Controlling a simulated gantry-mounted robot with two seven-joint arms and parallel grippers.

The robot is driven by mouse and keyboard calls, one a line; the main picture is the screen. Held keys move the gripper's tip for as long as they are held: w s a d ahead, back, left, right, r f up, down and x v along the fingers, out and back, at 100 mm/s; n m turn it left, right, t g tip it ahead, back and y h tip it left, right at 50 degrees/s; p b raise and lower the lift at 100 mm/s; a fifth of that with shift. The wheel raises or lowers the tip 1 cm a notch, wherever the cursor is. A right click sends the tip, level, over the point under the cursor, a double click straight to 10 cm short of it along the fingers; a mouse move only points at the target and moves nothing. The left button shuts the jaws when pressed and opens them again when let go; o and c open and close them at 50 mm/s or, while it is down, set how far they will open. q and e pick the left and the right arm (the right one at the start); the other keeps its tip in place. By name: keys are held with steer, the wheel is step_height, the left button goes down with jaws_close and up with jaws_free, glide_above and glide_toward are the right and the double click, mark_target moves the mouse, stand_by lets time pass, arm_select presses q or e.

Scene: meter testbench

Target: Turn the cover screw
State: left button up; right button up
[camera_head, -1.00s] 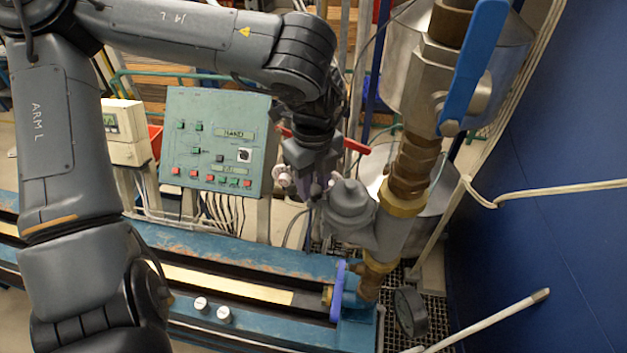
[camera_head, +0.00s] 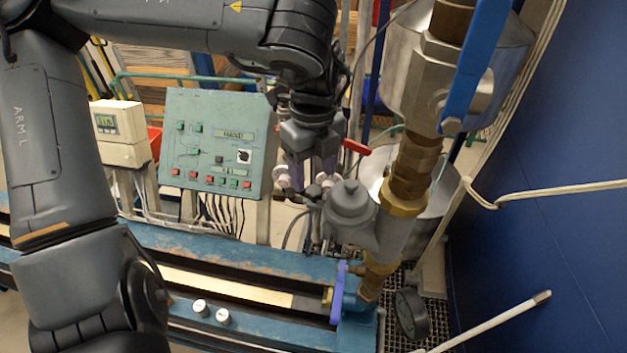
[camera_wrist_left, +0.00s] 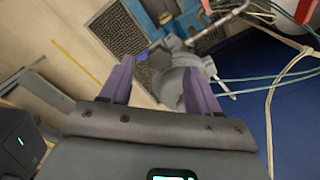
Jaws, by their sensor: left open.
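My left gripper (camera_head: 312,174) points down, open and empty, with its purple fingers apart. It is just behind and to the left of the grey metal housing (camera_head: 350,205) with a rounded cap, which sits on the slanting pipe. In the left wrist view the open fingers (camera_wrist_left: 158,88) show with a grey cast body (camera_wrist_left: 182,72) beyond and partly between them. I cannot make out the cover screw for certain. Contact between the fingers and the housing cannot be told. My right gripper is in neither view.
Pale round knobs (camera_head: 283,178) are close to the fingers. A green control panel (camera_head: 212,145) stands to the left. A blue lever (camera_head: 474,65) and brass pipe fittings (camera_head: 408,170) rise on the right. The blue bench rail (camera_head: 230,252) runs below.

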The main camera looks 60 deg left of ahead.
mark_target(314, 189)
arm_select(q)
step_height(314, 189, up, 8)
steer(key=shift+f+b, duration=0.25)
steer(key=shift+b, duration=0.1)
stand_by(0.4)
